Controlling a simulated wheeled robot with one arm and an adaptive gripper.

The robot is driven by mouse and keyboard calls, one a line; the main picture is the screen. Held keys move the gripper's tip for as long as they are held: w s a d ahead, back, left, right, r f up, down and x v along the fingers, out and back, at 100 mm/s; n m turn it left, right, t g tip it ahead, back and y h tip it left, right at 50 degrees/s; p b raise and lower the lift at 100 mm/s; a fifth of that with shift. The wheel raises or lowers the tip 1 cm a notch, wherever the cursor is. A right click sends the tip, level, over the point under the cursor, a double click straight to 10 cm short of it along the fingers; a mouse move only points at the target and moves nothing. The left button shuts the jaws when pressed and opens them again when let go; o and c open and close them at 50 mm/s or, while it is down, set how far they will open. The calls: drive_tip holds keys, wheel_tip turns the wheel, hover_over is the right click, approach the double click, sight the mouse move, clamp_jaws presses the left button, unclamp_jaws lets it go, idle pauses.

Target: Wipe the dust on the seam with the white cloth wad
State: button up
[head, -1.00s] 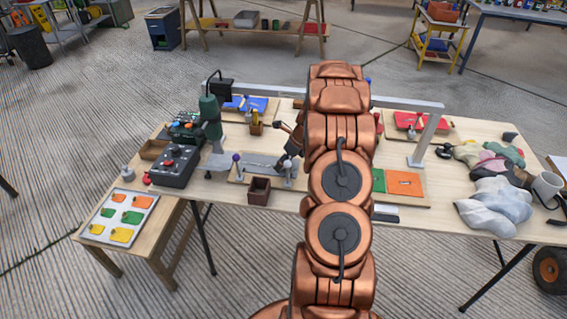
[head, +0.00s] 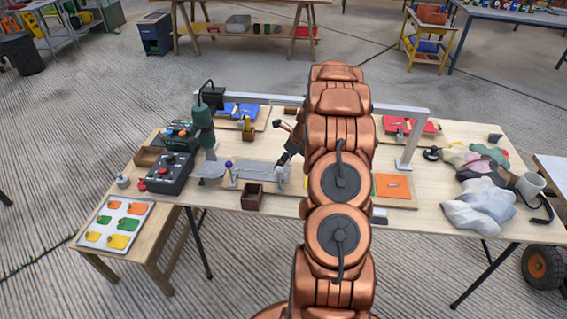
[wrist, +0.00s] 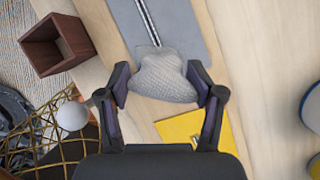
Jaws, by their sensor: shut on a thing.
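The white cloth wad (wrist: 163,80) is pinched between the fingertips of my gripper (wrist: 161,84) in the wrist view. The seam (wrist: 148,20) is a dark line with pale edges on a grey panel (wrist: 188,32). The wad covers the lower end of the visible seam; I cannot tell whether it touches the panel. No dust can be made out on the visible stretch. In the head view the grey panel (head: 262,174) lies near the table's front edge, and my arm largely hides the gripper and the wad.
An open brown box (wrist: 57,45) stands left of the panel, and a yellow piece (wrist: 195,128) lies below the wad. A control box (head: 170,172) and a green drill-like stand (head: 203,120) are on the left.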

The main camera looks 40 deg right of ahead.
drive_tip(key=shift+r+p, duration=1.25)
drive_tip(key=shift+r, duration=0.9)
drive_tip(key=shift+w+a, duration=0.1)
